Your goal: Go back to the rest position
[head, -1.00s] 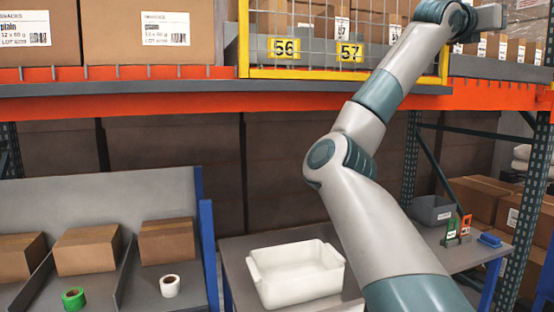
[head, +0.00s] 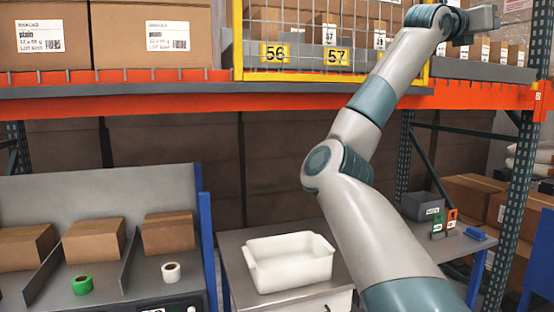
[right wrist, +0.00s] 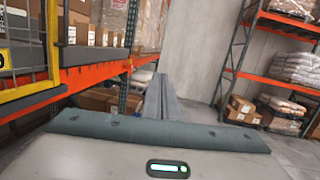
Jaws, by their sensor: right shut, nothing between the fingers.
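My right arm (head: 375,225) rises from the bottom of the head view, bends at the elbow, and reaches up to the right. Its far end is at the top right, in front of the upper shelf, and the fingers are hard to make out there. In the right wrist view my right gripper (right wrist: 163,98) shows as grey fingers close together with nothing held between them. It points into open space beside the rack. My left arm and left gripper are not in view.
The orange rack beam (head: 180,98) and yellow mesh frame (head: 430,55) are close behind the arm. Below are a white tote (head: 290,278) on a bench, brown boxes, green tape (head: 82,285) and white tape (head: 171,272). The right wrist view shows an open aisle and another rack (right wrist: 265,80).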

